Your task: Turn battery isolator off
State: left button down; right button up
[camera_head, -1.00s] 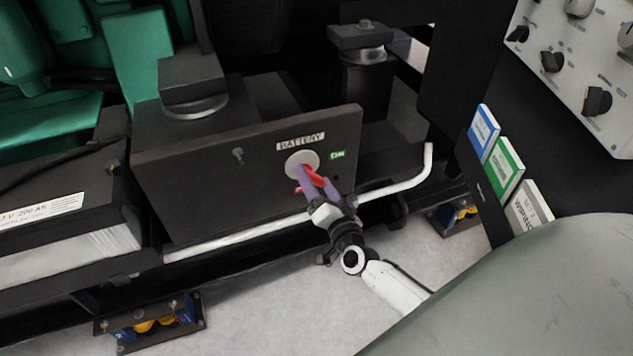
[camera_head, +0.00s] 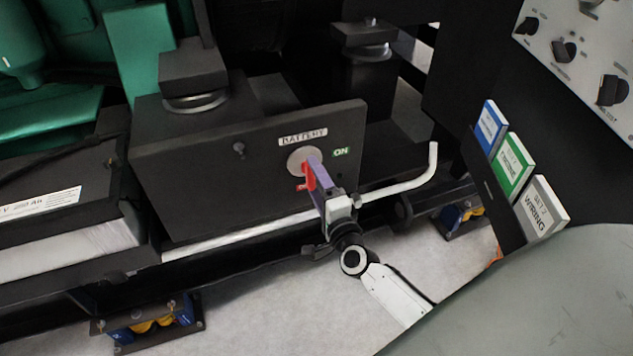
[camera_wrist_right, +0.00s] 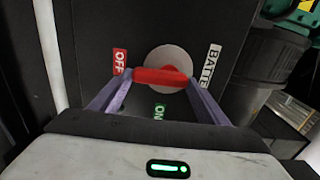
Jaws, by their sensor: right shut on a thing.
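The battery isolator is a red handle (camera_head: 309,177) on a round grey disc (camera_head: 297,160) on a dark upright panel (camera_head: 200,180). A white BATTERY label (camera_head: 303,138) is above it, a green ON label (camera_head: 341,152) to its right, and a red OFF label below, partly hidden by my gripper. In the right wrist view, the red handle (camera_wrist_right: 160,76) lies between the purple fingers, one end toward the red OFF label (camera_wrist_right: 120,62). My right gripper (camera_head: 313,172) is shut on the handle. My left gripper is not in view.
A bent white pipe (camera_head: 250,235) runs below the panel, close to my right gripper. A battery (camera_head: 60,225) stands at the left. Coloured binders (camera_head: 515,158) and a control panel with knobs (camera_head: 585,55) are at the right.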

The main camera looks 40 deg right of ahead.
jog(key=shift+m, duration=0.3)
jog(key=o, duration=1)
jog(key=shift+o, duration=0.2)
jog(key=v, duration=1)
jog(key=shift+s+p, duration=0.15)
jog(key=shift+p, duration=0.3)
jog(key=shift+a, duration=0.1)
jog(key=shift+a, duration=0.1)
